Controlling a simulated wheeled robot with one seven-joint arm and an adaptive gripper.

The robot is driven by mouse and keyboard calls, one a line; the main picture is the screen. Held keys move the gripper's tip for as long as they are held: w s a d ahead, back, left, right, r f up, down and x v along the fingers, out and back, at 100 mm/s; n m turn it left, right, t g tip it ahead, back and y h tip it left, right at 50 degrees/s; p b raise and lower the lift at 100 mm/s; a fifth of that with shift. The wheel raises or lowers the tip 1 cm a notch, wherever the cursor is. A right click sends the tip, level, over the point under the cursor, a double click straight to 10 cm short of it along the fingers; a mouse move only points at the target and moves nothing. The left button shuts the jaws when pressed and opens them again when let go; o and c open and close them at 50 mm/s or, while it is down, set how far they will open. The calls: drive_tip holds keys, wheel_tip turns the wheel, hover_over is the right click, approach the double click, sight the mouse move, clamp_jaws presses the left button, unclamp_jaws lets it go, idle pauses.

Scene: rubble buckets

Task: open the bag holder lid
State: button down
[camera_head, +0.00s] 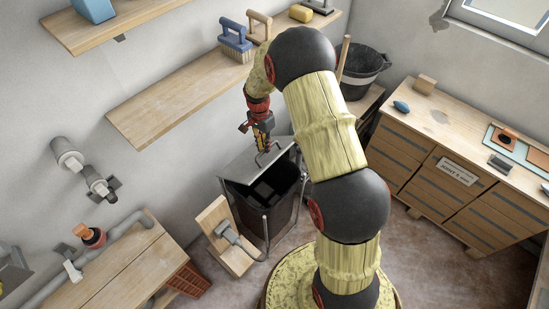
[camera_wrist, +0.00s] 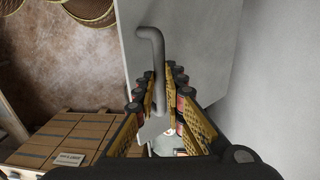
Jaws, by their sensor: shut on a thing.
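The bag holder (camera_head: 264,218) stands on the floor by the left wall, a dark bag in a metal frame. Its grey lid (camera_head: 242,164) is tilted up at the back, and the dark opening shows below it. A bent metal handle (camera_head: 270,153) sticks out from the lid. My gripper (camera_head: 262,146) is at the handle. In the wrist view, the grey lid (camera_wrist: 199,45) fills the upper middle, and the yellow fingers of my gripper (camera_wrist: 157,100) are shut on the bent grey handle (camera_wrist: 154,50). The fingers partly hide the handle's lower part.
A wooden board with a grey fixture (camera_head: 226,235) stands in front of the holder. A wall shelf (camera_head: 180,97) with brushes (camera_head: 236,40) is above left. A wooden drawer cabinet (camera_head: 455,165) is at right, and a black bucket (camera_head: 362,66) behind. A workbench (camera_head: 125,265) is at lower left.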

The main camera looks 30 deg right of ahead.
drive_tip(key=w+a+r, duration=0.3)
drive_tip(key=w, duration=0.3)
drive_tip(key=shift+w, duration=0.15)
drive_tip(key=shift+f, duration=0.1)
drive_tip(key=c, duration=2.3)
unclamp_jaws()
drive_tip(key=shift+o, duration=0.5)
drive_tip(key=shift+w+a+f, duration=0.1)
drive_tip(key=shift+w+f, duration=0.2)
drive_tip(key=shift+w, duration=0.15)
drive_tip(key=shift+o, duration=0.7)
drive_tip(key=shift+w, duration=0.3)
drive_tip(key=shift+o, duration=1.1)
drive_tip(key=shift+s+r, duration=0.3)
drive_tip(key=shift+r, duration=0.1)
drive_tip(key=shift+w, duration=0.2)
